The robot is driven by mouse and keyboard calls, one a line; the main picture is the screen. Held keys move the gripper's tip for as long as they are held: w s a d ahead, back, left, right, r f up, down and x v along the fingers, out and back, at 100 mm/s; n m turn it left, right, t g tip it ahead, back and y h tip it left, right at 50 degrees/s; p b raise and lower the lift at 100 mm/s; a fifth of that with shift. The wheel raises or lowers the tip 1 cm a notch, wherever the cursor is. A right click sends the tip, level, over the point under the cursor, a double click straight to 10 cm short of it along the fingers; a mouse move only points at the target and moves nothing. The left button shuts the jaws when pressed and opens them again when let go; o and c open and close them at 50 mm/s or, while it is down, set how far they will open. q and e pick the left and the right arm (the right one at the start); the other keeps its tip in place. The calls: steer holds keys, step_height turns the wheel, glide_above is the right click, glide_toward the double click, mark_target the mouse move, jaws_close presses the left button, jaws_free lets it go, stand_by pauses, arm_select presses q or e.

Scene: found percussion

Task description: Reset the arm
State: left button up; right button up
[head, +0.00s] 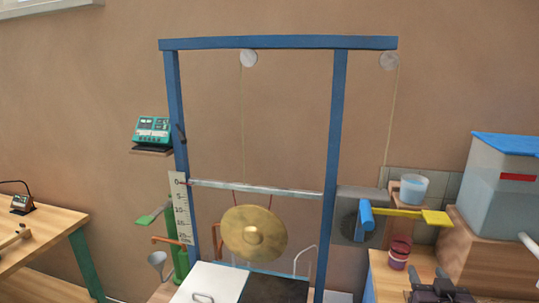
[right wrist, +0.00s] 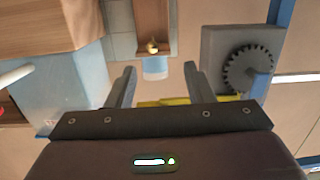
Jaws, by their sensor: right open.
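A yellow arm (head: 405,213) with a flat end paddle sticks out to the right, roughly level, from a blue hub (head: 366,220) on a grey housing beside the blue frame. In the right wrist view part of the yellow arm (right wrist: 172,101) shows behind my gripper's base; the rest is hidden. My right gripper (head: 437,284) is low at the right in the head view, below the yellow arm and apart from it. In the right wrist view its fingers (right wrist: 160,67) are spread with nothing held between them. My left gripper is out of view.
A pale blue cup (head: 413,187) stands on a wooden stand above the paddle. A dark red bucket (head: 399,254) is below it. A brass gong (head: 254,233) hangs inside the blue frame (head: 341,130).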

steer(key=s+a+f+n+g+y, duration=0.25)
steer(key=s+a+f+g, duration=0.45)
steer(key=s+a+f, duration=0.4)
steer(key=s+a+f+n+g+y, duration=0.1)
steer(key=s+a+f+g, duration=0.15)
steer(key=s, duration=0.45)
steer(key=s+a+f+n+g, duration=0.1)
steer(key=s+a+f+g, duration=0.1)
steer(key=s+g, duration=0.3)
step_height(320, 180, down, 30)
steer(key=s, duration=0.3)
steer(key=s+d+f, duration=0.3)
steer(key=s+f, duration=1.5)
steer(key=s, duration=0.1)
steer(key=shift+d+g, duration=0.2)
steer(key=shift+g, duration=0.25)
